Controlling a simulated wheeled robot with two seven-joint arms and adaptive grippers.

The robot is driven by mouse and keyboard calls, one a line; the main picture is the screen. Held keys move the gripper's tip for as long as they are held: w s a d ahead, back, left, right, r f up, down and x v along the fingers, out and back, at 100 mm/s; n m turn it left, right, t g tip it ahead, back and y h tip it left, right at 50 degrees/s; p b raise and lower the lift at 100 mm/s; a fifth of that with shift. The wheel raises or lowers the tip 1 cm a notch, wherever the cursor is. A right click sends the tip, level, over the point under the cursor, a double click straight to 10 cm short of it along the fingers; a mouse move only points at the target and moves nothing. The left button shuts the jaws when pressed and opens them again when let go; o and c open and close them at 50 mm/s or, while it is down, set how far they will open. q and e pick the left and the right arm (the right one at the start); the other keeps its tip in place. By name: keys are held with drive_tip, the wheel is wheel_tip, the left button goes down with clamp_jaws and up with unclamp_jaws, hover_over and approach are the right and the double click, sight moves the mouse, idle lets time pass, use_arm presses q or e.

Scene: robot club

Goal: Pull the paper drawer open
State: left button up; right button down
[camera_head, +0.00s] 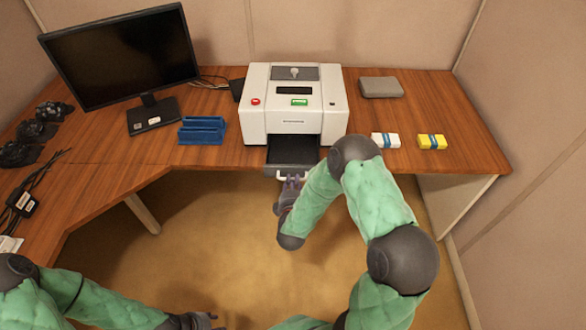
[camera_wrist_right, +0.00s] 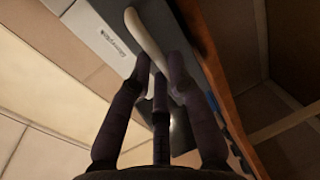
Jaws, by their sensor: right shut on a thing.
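The paper drawer (camera_head: 291,152) is a dark tray that stands out from the front of the white printer (camera_head: 293,108) on the desk. A white handle (camera_head: 295,175) runs across its front end. My right gripper (camera_head: 290,183) is at this handle, shut on it. In the right wrist view, the fingers (camera_wrist_right: 160,75) close around the white handle (camera_wrist_right: 147,38). My left gripper (camera_head: 195,320) is low at the bottom edge of the head view, away from the desk; its fingers are too small and cut off to judge.
On the desk are a monitor (camera_head: 122,58), a blue holder (camera_head: 202,130), a grey box (camera_head: 380,87), a white pack (camera_head: 385,140) and a yellow pack (camera_head: 432,142). Cables and dark objects lie at the left. The floor (camera_head: 200,225) before the printer is clear.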

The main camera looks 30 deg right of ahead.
drive_tip(key=shift+f+v, duration=0.2)
drive_tip(key=shift+v, duration=0.8)
drive_tip(key=c, duration=1.1)
unclamp_jaws()
drive_tip(key=shift+c, duration=0.2)
drive_tip(key=v, duration=1.2)
drive_tip(key=shift+f, duration=0.15)
